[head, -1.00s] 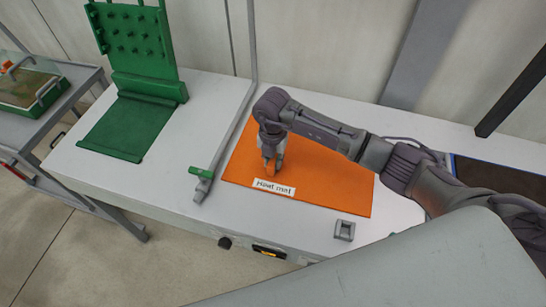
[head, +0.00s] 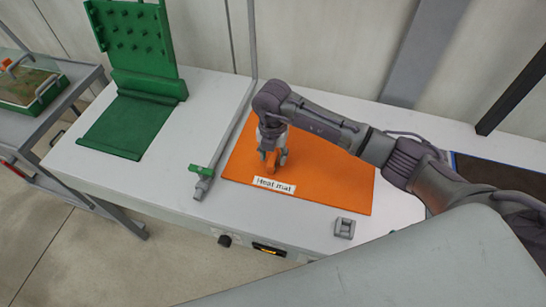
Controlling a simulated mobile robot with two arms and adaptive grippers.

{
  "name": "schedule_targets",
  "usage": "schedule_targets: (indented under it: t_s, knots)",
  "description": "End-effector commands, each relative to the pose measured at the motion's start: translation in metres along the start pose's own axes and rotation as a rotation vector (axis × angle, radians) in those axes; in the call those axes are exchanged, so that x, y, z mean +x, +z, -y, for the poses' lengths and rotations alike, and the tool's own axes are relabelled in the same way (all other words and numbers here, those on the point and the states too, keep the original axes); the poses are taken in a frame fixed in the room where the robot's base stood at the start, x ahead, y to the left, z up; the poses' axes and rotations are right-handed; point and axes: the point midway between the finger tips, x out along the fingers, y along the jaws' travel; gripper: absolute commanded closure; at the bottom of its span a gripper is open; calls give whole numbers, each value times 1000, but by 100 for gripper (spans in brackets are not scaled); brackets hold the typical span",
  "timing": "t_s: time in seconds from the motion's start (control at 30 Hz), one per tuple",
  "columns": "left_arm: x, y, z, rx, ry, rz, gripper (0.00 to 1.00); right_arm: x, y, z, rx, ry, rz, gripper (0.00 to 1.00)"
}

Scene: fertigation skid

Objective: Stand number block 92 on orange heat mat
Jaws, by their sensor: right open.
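The orange heat mat (head: 330,180) lies flat on the white bench, with a white "Heat mat" label (head: 274,185) at its front left edge. My right gripper (head: 273,160) points down over the left part of the mat. Its jaws are open around a small orange block (head: 270,162), which appears to stand on the mat just behind the label. The gripper partly hides the block, and no number on it can be read. I cannot tell whether a finger still touches it. My left gripper is out of view.
A grey pipe with a green-handled valve (head: 201,171) runs left of the mat. A green pegged panel and base (head: 130,122) stand further left. A small grey fitting (head: 344,228) lies in front of the mat. A dark tray (head: 500,180) is at the right.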

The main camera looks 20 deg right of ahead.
Motion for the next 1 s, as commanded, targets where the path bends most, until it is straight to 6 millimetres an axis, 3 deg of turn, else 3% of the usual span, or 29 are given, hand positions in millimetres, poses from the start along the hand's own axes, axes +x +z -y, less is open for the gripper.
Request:
schedule_targets:
  t_s: [0.3,0.5,1.0]
  knots:
    - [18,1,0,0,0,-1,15,-67,1,-1,-2,4,5,53]
    - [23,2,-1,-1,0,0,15,-96,0,0,-1,2,2,53]
    - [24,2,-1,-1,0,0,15,-106,0,0,-1,0,1,53]
